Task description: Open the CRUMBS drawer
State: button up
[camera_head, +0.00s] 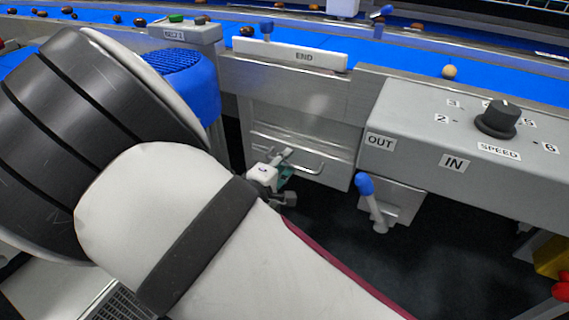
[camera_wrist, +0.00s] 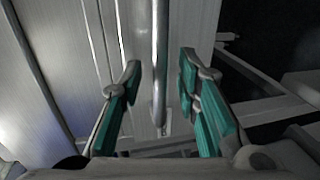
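A grey metal drawer front (camera_head: 335,178) with a bar handle (camera_head: 310,169) sits below the END plate in the head view. No CRUMBS label is readable on it; my arm covers part of that area. My gripper (camera_head: 281,167) is at the left part of the handle. In the wrist view the handle (camera_wrist: 158,65) runs upright between the two teal-padded fingers of my gripper (camera_wrist: 160,75). The fingers are apart, with a gap on both sides of the bar. The drawer front looks flush with the cabinet, though its edges are partly hidden.
A control box (camera_head: 440,165) with a speed knob (camera_head: 497,119) stands at right. A blue-tipped lever (camera_head: 370,195) hangs below it, close to the drawer's right side. A blue belt (camera_head: 420,65) runs behind. Dark open floor (camera_head: 310,230) lies below the drawer.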

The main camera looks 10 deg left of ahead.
grip_shut()
jog(key=f+p+v, duration=0.2)
jog(key=p+v, duration=0.5)
jog(key=v, duration=0.4)
jog(key=s+f+p+v, duration=0.1)
jog(key=f+p+v, duration=0.2)
jog(key=p+v, duration=0.5)
jog(key=v, duration=0.4)
jog(key=shift+s, duration=0.2)
jog(key=shift+a, duration=0.15)
grip_release()
jog(key=shift+r, duration=0.1)
